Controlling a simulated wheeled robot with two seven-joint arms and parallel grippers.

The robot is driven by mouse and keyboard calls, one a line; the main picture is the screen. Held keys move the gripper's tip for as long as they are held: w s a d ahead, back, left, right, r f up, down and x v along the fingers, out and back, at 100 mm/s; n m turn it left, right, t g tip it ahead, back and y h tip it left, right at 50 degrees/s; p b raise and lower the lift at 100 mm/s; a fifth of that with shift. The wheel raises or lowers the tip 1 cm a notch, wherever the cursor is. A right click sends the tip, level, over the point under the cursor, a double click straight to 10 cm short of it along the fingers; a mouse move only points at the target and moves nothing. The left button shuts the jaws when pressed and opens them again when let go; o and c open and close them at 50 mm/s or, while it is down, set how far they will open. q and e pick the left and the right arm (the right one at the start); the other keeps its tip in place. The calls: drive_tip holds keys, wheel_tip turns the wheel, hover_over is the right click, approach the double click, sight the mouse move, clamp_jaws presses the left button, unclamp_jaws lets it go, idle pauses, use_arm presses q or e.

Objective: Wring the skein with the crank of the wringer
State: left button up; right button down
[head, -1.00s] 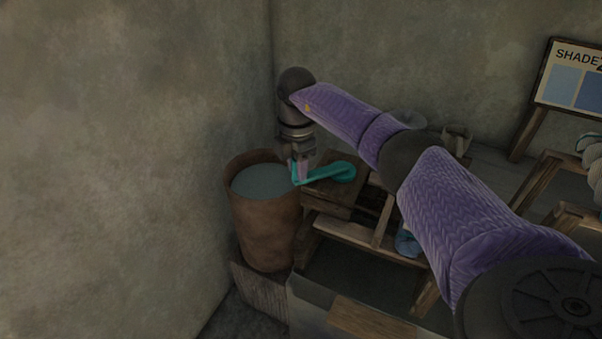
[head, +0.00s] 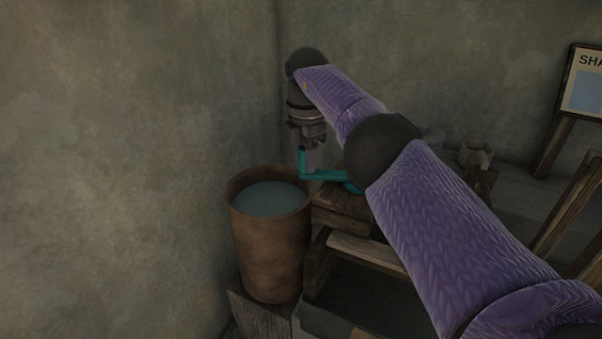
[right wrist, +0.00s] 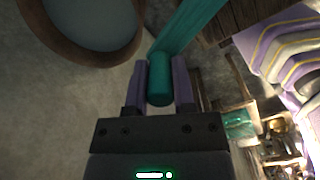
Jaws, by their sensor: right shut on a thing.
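The teal crank (head: 330,175) of the wringer shows beside a wooden block (head: 343,202). Its handle stands upright at the crank's left end. My right gripper (head: 308,160) is shut on this handle from above. In the right wrist view, the handle (right wrist: 160,82) sits between the two fingers of my right gripper (right wrist: 161,85), and the crank arm (right wrist: 190,30) runs off to the upper right. My right arm hides the right end of the crank and most of the wringer. I cannot make out the skein. My left gripper is not in view.
A brown barrel (head: 268,238) of grey-blue liquid (head: 268,198) stands just left of the crank, close to the wall. Wooden frame beams (head: 368,252) lie below and right. A shade board (head: 582,85) stands at the far right.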

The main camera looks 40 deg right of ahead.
drive_tip(key=shift+d+f+b, duration=0.2)
drive_tip(key=shift+d+b, duration=0.1)
drive_tip(key=shift+b, duration=0.15)
drive_tip(key=shift+s+d, duration=0.1)
drive_tip(key=shift+d, duration=0.25)
drive_tip(key=s+d+p, duration=0.1)
drive_tip(key=s+d+r+p, duration=0.1)
drive_tip(key=d, duration=0.1)
drive_tip(key=shift+r+p, duration=0.1)
drive_tip(key=shift+p, duration=0.2)
drive_tip(key=shift+s+d+f+p, duration=0.15)
drive_tip(key=shift+s+f+p, duration=0.1)
drive_tip(key=shift+p, duration=0.1)
drive_tip(key=s+d+p, duration=0.1)
drive_tip(key=p, duration=0.2)
drive_tip(key=shift+s+r+p, duration=0.1)
drive_tip(key=shift+r+p, duration=0.05)
drive_tip(key=shift+p, duration=0.2)
drive_tip(key=shift+s+d, duration=0.1)
drive_tip(key=shift+d, duration=0.05)
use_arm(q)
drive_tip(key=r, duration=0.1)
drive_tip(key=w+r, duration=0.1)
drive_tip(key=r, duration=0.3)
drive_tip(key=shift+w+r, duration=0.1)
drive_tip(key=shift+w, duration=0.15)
use_arm(e)
drive_tip(key=shift+f, duration=0.35)
